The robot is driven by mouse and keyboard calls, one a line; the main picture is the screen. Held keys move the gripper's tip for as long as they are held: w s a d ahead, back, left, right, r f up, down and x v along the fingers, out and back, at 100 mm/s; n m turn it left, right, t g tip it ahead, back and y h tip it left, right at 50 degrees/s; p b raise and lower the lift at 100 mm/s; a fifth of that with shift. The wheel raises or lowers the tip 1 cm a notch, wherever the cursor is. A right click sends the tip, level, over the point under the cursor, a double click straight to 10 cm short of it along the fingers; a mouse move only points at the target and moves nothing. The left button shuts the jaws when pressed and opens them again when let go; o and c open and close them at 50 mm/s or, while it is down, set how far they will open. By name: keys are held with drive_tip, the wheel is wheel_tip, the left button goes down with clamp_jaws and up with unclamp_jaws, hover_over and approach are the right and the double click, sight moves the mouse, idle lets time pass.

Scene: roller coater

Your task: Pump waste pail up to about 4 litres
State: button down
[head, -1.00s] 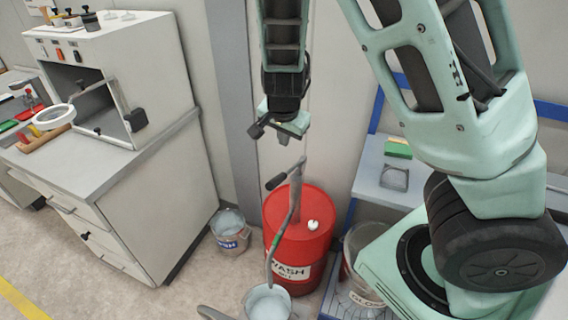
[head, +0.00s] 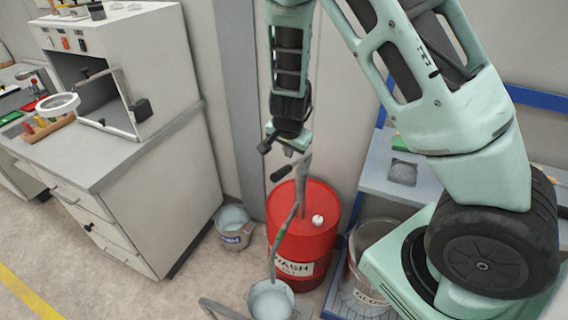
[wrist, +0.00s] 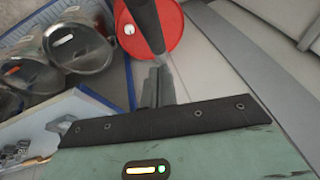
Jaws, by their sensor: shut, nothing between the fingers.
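The red drum (head: 325,240), labelled WASH, stands on the floor with a hand pump (head: 300,185) on top. The pump's lever ends in a black grip (head: 281,173) pointing left. A grey hose (head: 284,238) runs down to a light metal pail (head: 271,301) in front of the drum; its label is not visible. Another pail (head: 233,228) with a blue label stands left of the drum, holding pale liquid. My gripper (head: 300,150) points down just above the pump lever, shut and empty. In the wrist view, my gripper (wrist: 157,85) is in front of the pump's dark shaft (wrist: 147,25) and the drum (wrist: 172,35).
A grey cabinet bench (head: 130,160) stands at the left. A clear-sided bucket (head: 372,240) stands right of the drum on a blue-edged platform. A grey shelf (head: 400,180) with a blue frame is behind my arm. Open floor (head: 110,290) lies at the front left.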

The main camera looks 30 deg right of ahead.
sight(284, 168)
drive_tip(key=shift+s+a+f, duration=0.1)
drive_tip(key=shift+a+f, duration=0.35)
drive_tip(key=shift+f, duration=0.25)
drive_tip(key=shift+s+a+f, duration=0.1)
drive_tip(key=shift+a+f, duration=0.3)
drive_tip(key=shift+f, duration=0.3)
drive_tip(key=shift+f, duration=0.1)
